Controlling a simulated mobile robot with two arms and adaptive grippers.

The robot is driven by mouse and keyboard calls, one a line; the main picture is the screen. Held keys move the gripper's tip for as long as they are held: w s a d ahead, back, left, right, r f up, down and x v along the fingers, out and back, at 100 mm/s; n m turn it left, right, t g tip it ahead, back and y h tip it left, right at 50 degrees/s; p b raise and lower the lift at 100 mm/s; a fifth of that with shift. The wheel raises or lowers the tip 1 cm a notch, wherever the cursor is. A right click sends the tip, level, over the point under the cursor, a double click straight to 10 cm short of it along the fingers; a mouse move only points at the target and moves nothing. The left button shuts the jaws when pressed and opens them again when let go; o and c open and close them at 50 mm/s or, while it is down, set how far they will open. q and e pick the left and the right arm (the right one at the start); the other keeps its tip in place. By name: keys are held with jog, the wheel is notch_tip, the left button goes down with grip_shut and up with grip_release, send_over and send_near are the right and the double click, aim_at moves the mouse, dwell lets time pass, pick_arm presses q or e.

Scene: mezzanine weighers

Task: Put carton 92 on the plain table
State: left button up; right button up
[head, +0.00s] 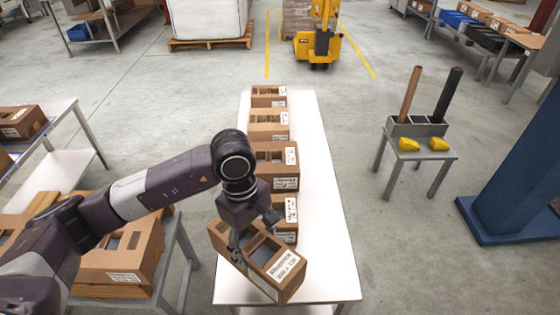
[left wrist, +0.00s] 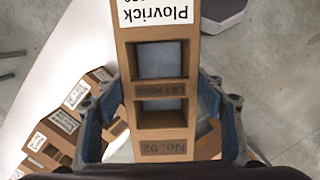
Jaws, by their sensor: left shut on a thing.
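Carton 92 (head: 285,276) is an open-topped brown box with two openings and a white label on its end. It is tilted in the head view, over the near end of the long white table (head: 318,215). My left gripper (head: 253,240) is shut on it, with a finger on either side. In the left wrist view the carton (left wrist: 162,120) sits between the fingers, its number marking facing me. I cannot tell whether its underside touches the table. My right gripper is not in view.
Several cartons (head: 277,165) stand in a row along the white table; its right side is bare. A side table at left holds more cartons (head: 120,262). A small stool (head: 410,150) and a blue column base (head: 500,220) stand at right.

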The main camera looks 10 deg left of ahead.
aim_at(268, 232)
pick_arm(q)
jog(key=w+n, duration=0.1)
jog(key=n, duration=0.1)
jog(key=d+r+n, duration=0.1)
jog(key=n, duration=0.1)
jog(key=w+r+n, duration=0.1)
jog(key=shift+w+d+n+t, duration=0.2)
jog(key=shift+w+n+t, duration=0.1)
jog(key=shift+w+n, duration=0.1)
jog(key=shift+w+d+r+n, duration=0.15)
jog(key=shift+w+r+n, duration=0.1)
jog(key=shift+n, duration=0.25)
jog(key=shift+w+d+n+b, duration=0.1)
jog(key=shift+w+n+b, duration=0.05)
jog(key=shift+n+b, duration=0.2)
jog(key=shift+w+n, duration=0.15)
jog(key=shift+n, duration=0.3)
notch_tip(268, 232, down, 20)
jog(key=p, duration=0.3)
jog(key=shift+r, duration=0.15)
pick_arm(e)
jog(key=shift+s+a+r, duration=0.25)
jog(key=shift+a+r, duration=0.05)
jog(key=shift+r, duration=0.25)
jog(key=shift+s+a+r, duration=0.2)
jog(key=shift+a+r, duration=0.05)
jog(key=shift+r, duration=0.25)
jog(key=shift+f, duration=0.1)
